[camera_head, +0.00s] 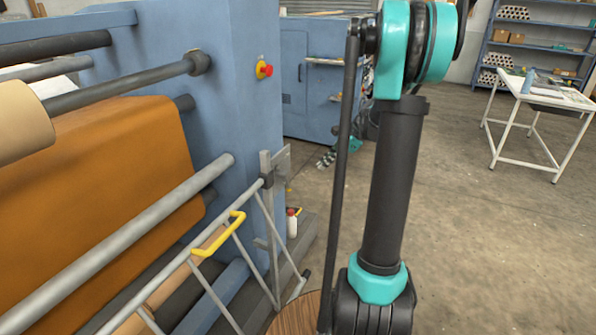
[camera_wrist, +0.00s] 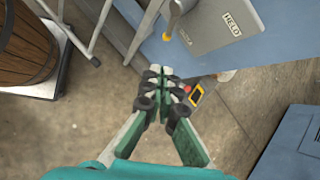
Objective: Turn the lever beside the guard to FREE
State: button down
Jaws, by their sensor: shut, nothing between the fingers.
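The guard (camera_head: 240,238) is a grey rail frame with a yellow handle (camera_head: 220,235), at lower centre left in the head view. A grey plate (camera_wrist: 208,25) shows at the top of the wrist view with a HELD label (camera_wrist: 232,22); a second label near the lever is too small to read surely. The lever (camera_wrist: 173,22) is orange-yellow and stands at the plate's left part, its yellow tip (camera_wrist: 167,36) toward my gripper. My gripper (camera_wrist: 160,74) is shut and empty, below the lever tip in the picture and apart from it. In the head view my arm hides part of the scene.
The blue machine (camera_head: 245,110) with a red stop button (camera_head: 264,70) stands left. A wooden barrel (camera_wrist: 25,48) is at the left in the wrist view. A white table (camera_head: 545,95) is far right; the floor between is open.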

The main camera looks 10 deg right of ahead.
jog(key=a+r+x, duration=0.1)
jog(key=a+x, duration=0.1)
jog(key=x, duration=1)
jog(key=shift+w+a, duration=0.2)
jog(key=shift+w, duration=0.3)
jog(key=shift+r, duration=0.1)
